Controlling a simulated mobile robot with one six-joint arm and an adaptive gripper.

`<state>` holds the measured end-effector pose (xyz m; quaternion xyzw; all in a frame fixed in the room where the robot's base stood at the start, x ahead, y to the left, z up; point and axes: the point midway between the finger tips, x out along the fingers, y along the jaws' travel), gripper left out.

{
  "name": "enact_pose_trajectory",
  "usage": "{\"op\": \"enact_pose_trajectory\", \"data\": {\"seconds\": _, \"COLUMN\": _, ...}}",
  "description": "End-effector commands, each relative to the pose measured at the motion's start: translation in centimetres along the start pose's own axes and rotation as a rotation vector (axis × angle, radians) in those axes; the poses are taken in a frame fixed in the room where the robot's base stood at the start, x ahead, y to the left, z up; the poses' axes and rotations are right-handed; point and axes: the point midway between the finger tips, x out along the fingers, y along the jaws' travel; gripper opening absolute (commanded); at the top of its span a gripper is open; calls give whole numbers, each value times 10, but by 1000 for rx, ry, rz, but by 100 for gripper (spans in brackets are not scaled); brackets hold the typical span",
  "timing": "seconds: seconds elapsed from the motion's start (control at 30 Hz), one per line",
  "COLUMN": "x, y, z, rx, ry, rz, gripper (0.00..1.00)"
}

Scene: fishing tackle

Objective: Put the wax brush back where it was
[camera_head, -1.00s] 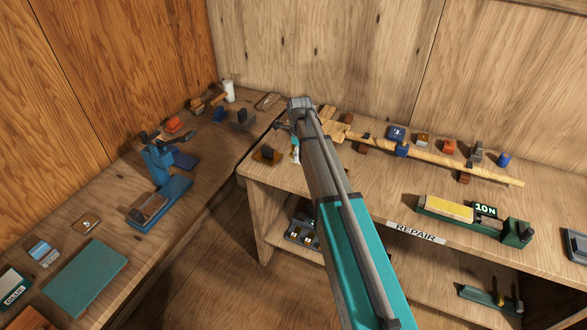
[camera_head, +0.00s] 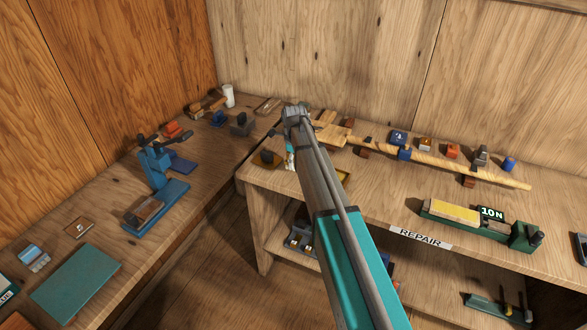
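I cannot single out the wax brush with certainty. A brown wooden piece (camera_head: 207,103), possibly a brush, lies at the back of the left bench beside a white cup. My arm reaches away from me over the right bench, and its wrist hides most of my gripper (camera_head: 286,140). A small white and teal item (camera_head: 291,157) shows just below the wrist, and I cannot tell whether it is held. Whether the fingers are open or shut is hidden.
The right bench, labelled REPAIR (camera_head: 420,238), carries a long wooden rod (camera_head: 450,168) with several small blocks and a green 10N gauge (camera_head: 480,222). The left bench holds a blue press (camera_head: 158,180), a teal mat (camera_head: 76,281) and a white cup (camera_head: 228,95).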

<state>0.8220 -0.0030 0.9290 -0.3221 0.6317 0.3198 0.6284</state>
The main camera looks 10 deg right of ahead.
Motion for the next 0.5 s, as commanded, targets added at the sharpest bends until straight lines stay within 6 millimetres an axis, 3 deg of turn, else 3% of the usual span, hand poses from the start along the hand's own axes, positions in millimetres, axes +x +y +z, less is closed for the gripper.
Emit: {"op": "enact_pose_trajectory", "data": {"seconds": 0.5, "x": 38, "y": -4, "z": 6, "rx": 0, "ry": 0, "rz": 0, "gripper": 21}}
